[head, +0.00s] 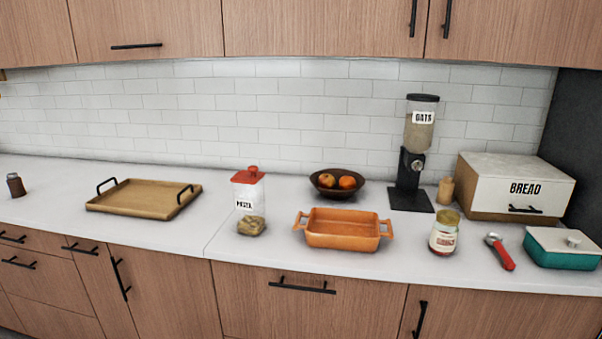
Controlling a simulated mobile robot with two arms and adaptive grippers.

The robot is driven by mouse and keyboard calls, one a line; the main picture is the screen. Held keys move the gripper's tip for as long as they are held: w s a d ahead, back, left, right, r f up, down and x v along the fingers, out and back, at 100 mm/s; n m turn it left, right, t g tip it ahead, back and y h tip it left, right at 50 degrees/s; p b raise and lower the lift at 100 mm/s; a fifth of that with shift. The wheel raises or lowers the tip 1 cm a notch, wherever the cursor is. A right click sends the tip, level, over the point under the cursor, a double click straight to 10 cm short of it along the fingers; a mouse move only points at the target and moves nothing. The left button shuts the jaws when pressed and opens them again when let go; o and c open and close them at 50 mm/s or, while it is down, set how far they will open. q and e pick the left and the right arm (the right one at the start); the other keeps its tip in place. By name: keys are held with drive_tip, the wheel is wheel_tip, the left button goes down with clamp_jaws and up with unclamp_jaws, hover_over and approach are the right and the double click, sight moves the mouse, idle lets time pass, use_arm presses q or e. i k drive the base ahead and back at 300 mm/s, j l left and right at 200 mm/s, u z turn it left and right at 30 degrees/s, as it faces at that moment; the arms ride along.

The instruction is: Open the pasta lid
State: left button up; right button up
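The pasta jar (249,214) stands upright on the white counter near its front edge, left of the middle of the head view. It is clear, with a white label reading "PASTA" and some pasta in the bottom. Its red lid (250,175) with a small round knob sits on top and looks closed. Neither of my grippers shows in the head view, and nothing touches the jar.
An orange baking dish (342,242) stands close to the jar's right, and a fruit bowl (320,188) is behind. A wooden tray (130,207) lies left. An oats dispenser (413,200), glass jar (433,236) and bread box (477,203) stand right. Counter between tray and jar is clear.

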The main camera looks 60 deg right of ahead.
sight(251, 176)
drive_tip(key=z, duration=1.75)
